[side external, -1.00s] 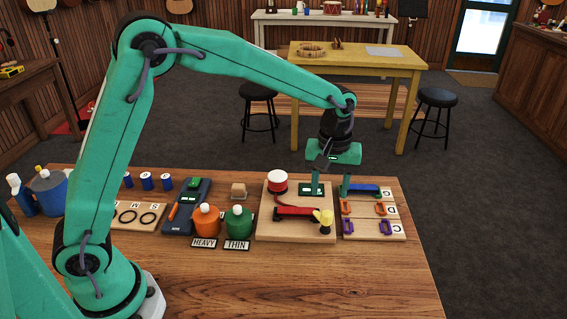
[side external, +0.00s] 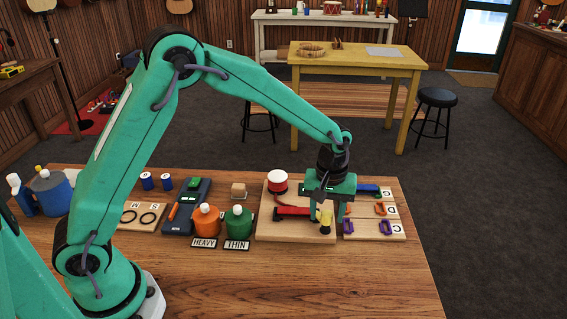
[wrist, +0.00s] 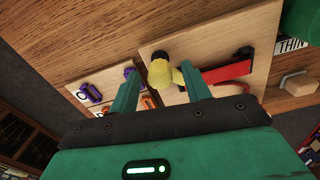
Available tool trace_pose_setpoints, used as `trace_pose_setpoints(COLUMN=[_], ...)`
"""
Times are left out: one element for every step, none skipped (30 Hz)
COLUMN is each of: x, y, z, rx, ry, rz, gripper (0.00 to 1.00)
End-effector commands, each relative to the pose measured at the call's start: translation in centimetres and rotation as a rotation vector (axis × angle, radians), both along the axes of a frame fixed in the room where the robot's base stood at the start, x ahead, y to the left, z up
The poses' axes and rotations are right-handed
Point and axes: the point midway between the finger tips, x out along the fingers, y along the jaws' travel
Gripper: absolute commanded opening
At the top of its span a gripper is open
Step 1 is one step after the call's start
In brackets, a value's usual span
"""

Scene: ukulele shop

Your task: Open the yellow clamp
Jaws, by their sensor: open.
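The yellow clamp (side external: 325,216), with a black end, stands at the front right of a wooden board (side external: 270,232), at the end of a red bar with black ends (side external: 291,211). In the wrist view the yellow clamp (wrist: 161,73) shows between my fingertips, with the red bar (wrist: 230,74) beside it. My gripper (side external: 327,207) is open and low over the board, one finger on each side of the clamp. I cannot tell whether either finger touches it. My gripper (wrist: 161,76) partly hides the clamp's upper part in the side view.
Orange (side external: 206,220) and green (side external: 238,222) bottles stand left. The table's front is clear.

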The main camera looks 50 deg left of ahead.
Motion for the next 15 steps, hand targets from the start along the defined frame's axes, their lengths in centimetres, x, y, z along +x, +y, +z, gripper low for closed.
trace_pose_setpoints(x=[0.00,0.00,0.00,0.00,0.00,0.00,0.00,0.01,0.01,0.01,0.01,0.01,0.01,0.01,0.01], y=[0.00,0.00,0.00,0.00,0.00,0.00,0.00,0.00,0.00,0.00,0.00,0.00,0.00,0.00,0.00], z=[-0.05,-0.06,-0.05,-0.04,-0.04,-0.03,-0.03,-0.03,-0.02,-0.02,-0.01,-0.01,-0.01,0.00,0.00], rx=[0.000,0.000,0.000,0.000,0.000,0.000,0.000,0.000,0.000,0.000,-0.001,0.000,-0.001,0.000,-0.001], ry=[0.000,0.000,0.000,0.000,0.000,0.000,0.000,0.000,0.000,0.000,-0.001,0.000,-0.001,0.000,-0.001], rz=[0.000,0.000,0.000,0.000,0.000,0.000,0.000,0.000,0.000,0.000,0.000,0.000,0.000,0.000,0.000], gripper=[0.48,0.48,0.48,0.48,0.48,0.48,0.46,0.40,0.32,0.26,0.20,0.12,0.06,0.03,0.03])
